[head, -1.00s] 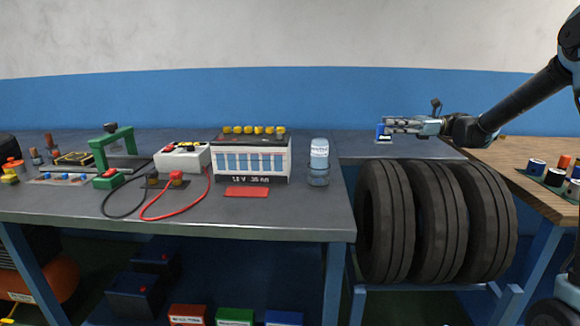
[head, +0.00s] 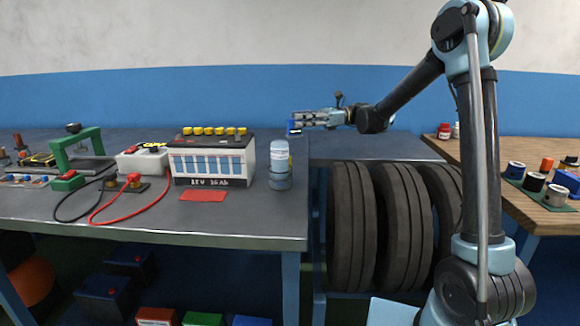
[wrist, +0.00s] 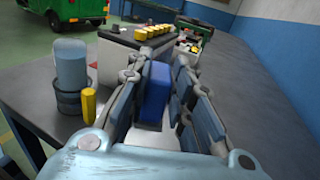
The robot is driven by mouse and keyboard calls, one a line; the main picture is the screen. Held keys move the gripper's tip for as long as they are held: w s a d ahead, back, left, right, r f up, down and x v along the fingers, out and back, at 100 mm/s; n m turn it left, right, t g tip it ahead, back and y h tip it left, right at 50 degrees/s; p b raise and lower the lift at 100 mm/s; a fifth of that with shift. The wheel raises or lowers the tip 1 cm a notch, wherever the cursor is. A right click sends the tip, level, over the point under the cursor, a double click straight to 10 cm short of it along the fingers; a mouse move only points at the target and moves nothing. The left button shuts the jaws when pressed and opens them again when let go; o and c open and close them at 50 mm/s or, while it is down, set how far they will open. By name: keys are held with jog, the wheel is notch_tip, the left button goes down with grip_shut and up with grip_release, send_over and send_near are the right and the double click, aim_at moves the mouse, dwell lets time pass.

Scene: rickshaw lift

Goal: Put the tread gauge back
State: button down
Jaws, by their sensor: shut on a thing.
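My gripper (head: 300,120) is shut on a small blue block with a pale lower part, which I take to be the tread gauge (head: 293,128). In the head view it is behind and just right of the bottle, near the back end of the grey bench. In the wrist view the blue gauge (wrist: 155,92) stands between the fingers (wrist: 155,100), its pale part showing low between them. I cannot tell whether the gauge touches the bench or hangs just above it. No marked place for the gauge is clear to me.
A bottle in a grey holder (head: 280,165) stands near, also in the wrist view (wrist: 71,75). Left are a battery (head: 210,162), red pad (head: 203,196), charger with cables (head: 142,160) and green clamp stand (head: 75,150). Tires (head: 380,220) stand below; a wooden table (head: 535,208) is right.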

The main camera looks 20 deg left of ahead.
jog(key=shift+s+a, duration=0.25)
jog(key=shift+a, duration=0.05)
jog(key=shift+f, duration=0.25)
jog(key=shift+s+f, duration=0.15)
jog(key=shift+f, duration=4.6)
jog(key=shift+f, duration=0.1)
jog(key=c, duration=1.4)
grip_release()
jog(key=v, duration=1.2)
jog(key=shift+a+r, duration=0.1)
jog(key=shift+r, duration=0.15)
